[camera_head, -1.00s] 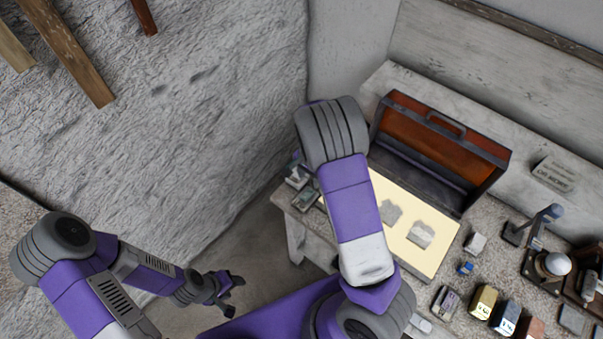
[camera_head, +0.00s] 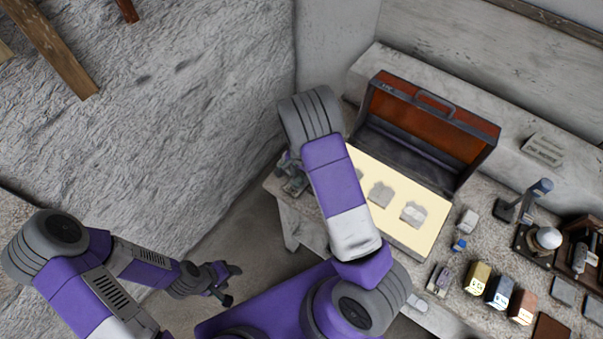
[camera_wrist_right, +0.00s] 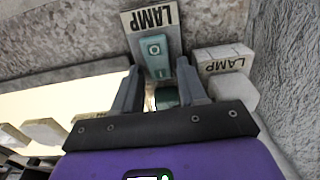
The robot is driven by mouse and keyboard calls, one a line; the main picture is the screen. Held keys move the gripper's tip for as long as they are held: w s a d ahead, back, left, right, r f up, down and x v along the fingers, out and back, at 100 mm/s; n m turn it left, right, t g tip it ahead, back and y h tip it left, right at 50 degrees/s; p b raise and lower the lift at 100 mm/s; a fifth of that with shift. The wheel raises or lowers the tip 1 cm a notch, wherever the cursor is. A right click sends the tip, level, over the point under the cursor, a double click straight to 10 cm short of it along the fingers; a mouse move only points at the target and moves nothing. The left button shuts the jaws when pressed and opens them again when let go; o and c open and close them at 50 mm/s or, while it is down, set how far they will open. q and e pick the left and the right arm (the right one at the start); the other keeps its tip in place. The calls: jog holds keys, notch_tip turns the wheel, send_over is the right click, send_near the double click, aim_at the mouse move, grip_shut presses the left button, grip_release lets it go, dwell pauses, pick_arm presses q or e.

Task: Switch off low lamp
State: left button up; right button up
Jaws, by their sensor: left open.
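In the right wrist view a teal rocker switch (camera_wrist_right: 156,55) marked O and I sits on a plate labelled LAMP (camera_wrist_right: 150,17). A second block labelled LAMP (camera_wrist_right: 224,62) stands to its right, with a pale hexagonal piece below. My right gripper (camera_wrist_right: 158,78) is open, its fingers apart on either side of the switch's lower end; I cannot tell if they touch it. In the head view my right arm hides most of that area; small devices (camera_head: 291,180) show at the table's left end. My left gripper (camera_head: 234,284) is open and empty, away from the table.
An open brown case (camera_head: 430,125) with a bright cream panel (camera_head: 434,213) holding pale pieces stands on the worktable. To its right are a blue-topped stand (camera_head: 525,202), a white sphere (camera_head: 547,238) and several small coloured blocks (camera_head: 478,276). A rough wall (camera_head: 180,110) rises at left.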

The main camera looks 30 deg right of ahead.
grip_shut()
jog(key=shift+s+a+r+t+h+p, duration=0.2)
jog(key=shift+a+t+h+p, duration=0.1)
jog(key=shift+h+p, duration=0.4)
jog(key=shift+s+a+t+h+p, duration=0.15)
jog(key=shift+t+h+p, duration=0.2)
jog(key=shift+h, duration=0.25)
jog(key=shift+t+h, duration=0.35)
jog(key=shift+h, duration=0.25)
jog(key=shift+o, duration=1.4)
grip_release()
